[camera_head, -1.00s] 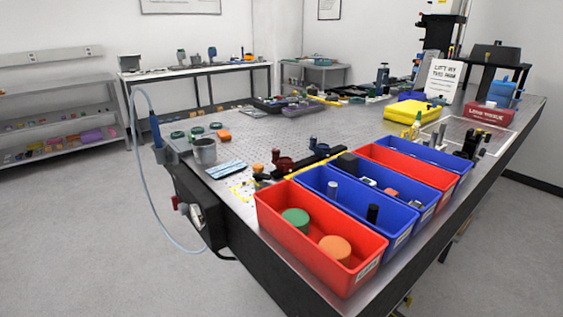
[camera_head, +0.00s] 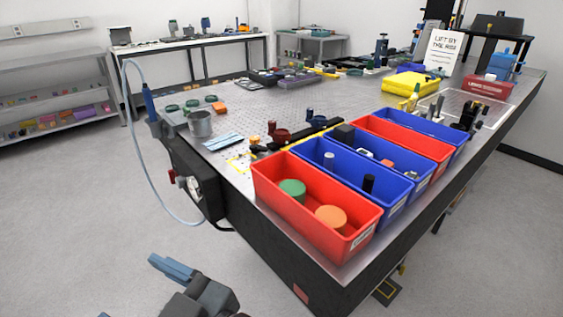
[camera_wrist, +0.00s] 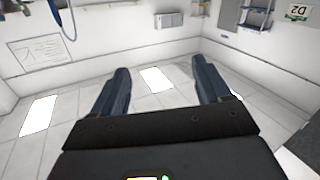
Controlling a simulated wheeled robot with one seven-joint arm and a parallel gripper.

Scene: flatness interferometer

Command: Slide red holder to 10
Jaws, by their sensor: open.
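A dark red holder (camera_head: 281,137) sits on a short black rail (camera_head: 318,133) on the perforated bench top, behind the bins. A second, darker upright piece stands on the rail beside it. The scale marks and the number 10 are too small to read. My gripper (camera_head: 172,268) is low at the bottom left of the head view, in front of the bench and well away from the holder. In the wrist view my gripper (camera_wrist: 162,82) has its two blue fingers wide apart with nothing between them. The holder is not in the wrist view.
A red bin (camera_head: 350,243) with a green and an orange cylinder stands at the bench's near edge, with blue bins (camera_head: 386,214) behind it. A grey cup (camera_head: 200,125) and a blue cloth (camera_head: 223,141) lie left of the rail. A hose (camera_head: 131,140) hangs at the left.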

